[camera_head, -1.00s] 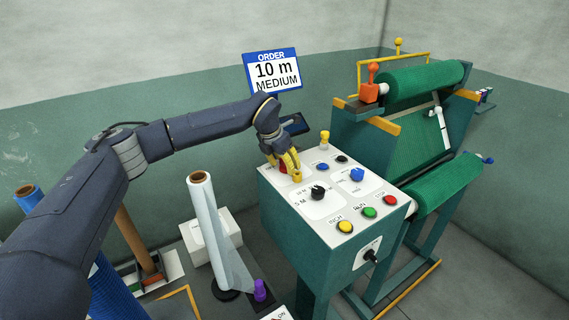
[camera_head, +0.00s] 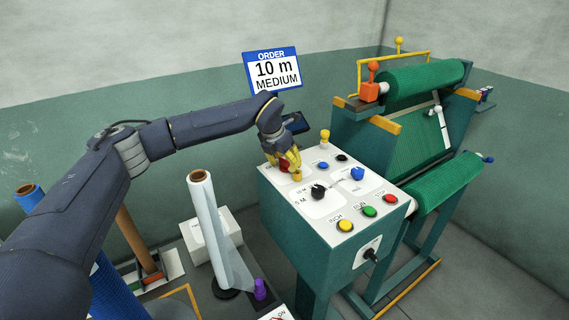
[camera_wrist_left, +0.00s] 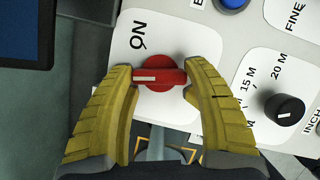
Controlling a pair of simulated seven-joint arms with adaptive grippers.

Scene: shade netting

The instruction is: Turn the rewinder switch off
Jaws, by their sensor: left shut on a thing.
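The rewinder switch is a red rotary knob (camera_wrist_left: 158,73) on a white plate. In the left wrist view its handle lies crosswise, white mark toward the left, with the word ON above it. OFF is not visible there. My left gripper (camera_wrist_left: 158,82) has its yellow fingers around the knob, one at each end of the handle, shut on it. In the head view this gripper (camera_head: 289,165) is at the back left corner of the control panel (camera_head: 315,258), and the red knob shows partly between the fingers. My right gripper is not in view.
Beside the switch are a black length dial (camera_head: 318,191), a blue knob (camera_head: 357,174) and yellow, green and red buttons (camera_head: 370,212). The machine with green netting rolls (camera_head: 420,80) stands behind right. A film-wrapped roll (camera_head: 205,225) stands in front left of the panel.

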